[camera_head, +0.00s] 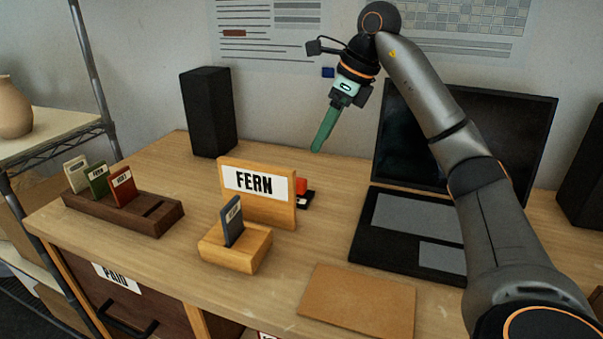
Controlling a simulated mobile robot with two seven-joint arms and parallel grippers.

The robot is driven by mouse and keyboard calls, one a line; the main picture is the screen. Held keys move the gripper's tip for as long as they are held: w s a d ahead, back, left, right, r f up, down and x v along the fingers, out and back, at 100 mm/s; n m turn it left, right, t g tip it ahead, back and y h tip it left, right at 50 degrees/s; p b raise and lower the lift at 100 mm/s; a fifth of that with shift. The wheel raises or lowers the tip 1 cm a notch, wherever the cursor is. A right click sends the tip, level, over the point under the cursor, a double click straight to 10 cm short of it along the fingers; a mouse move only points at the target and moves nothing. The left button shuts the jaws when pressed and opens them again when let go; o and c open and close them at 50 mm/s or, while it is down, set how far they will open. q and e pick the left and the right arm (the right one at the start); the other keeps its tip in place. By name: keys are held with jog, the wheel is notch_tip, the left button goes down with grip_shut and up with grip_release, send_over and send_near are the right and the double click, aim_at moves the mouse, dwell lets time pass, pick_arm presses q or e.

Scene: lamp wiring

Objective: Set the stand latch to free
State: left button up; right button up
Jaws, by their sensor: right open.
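A light wooden stand (285,215) bears a white sign reading FERN. In front of it is a small wooden block (222,254) with a dark blue card (233,222) upright in its slot. A small red and black piece (302,188) shows partly behind the stand's right edge; I cannot tell whether it is the latch or how it is set. My right gripper (319,146) is open, with its green fingers pointing down, above the desk behind the stand. It appears apart from everything. My left gripper is not in view.
A dark wooden rack (150,217) with upright cards sits at the left. A black speaker (210,112) stands behind. An open laptop (390,237) is at the right, partly covered by my right arm. A brown flat sheet (360,305) lies in front.

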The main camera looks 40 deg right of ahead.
aim_at(301, 180)
jog(key=b+x, duration=0.2)
jog(key=x, duration=1)
jog(key=shift+a+f, duration=0.1)
grip_shut()
dwell(1.0)
